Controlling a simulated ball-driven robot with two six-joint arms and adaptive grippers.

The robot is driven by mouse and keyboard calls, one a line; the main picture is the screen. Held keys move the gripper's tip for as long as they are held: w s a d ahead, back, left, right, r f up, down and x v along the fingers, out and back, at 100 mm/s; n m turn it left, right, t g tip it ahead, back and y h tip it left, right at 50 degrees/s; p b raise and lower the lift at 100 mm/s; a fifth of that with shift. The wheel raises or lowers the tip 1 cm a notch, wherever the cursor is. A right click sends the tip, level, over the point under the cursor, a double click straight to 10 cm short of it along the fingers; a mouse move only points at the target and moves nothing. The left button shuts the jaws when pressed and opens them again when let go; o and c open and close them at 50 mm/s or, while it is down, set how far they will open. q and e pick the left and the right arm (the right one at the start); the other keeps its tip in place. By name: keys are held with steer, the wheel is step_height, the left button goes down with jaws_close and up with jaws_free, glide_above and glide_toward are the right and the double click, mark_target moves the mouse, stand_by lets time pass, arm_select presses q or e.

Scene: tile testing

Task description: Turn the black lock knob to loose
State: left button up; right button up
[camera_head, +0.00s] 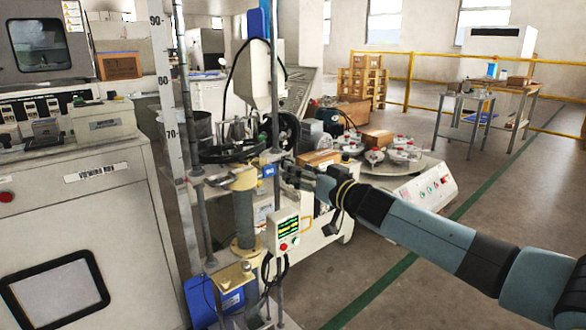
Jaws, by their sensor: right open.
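A test stand with a metal post (275,75) stands near the middle of the view. My right gripper (288,174) reaches in from the right and is open, with its fingertips close to this post at mid height. The black lock knob cannot be made out for certain; it may be small or hidden by the fingers. I cannot tell whether the fingers touch anything. My left gripper is not in view.
A control box (284,232) with a screen and buttons hangs below my right gripper. A tall ruler (168,100) and a grey cabinet (110,235) stand left. A round turntable (410,166) with several parts lies behind my arm. Open floor (440,300) lies right.

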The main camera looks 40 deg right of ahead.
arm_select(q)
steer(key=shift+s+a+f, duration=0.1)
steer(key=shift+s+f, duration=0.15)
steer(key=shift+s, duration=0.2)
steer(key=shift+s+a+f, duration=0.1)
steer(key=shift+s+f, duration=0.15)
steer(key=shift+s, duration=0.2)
arm_select(e)
steer(key=shift+w+a+f, duration=0.1)
steer(key=shift+w, duration=1.6)
steer(key=shift+c, duration=0.4)
jaws_close()
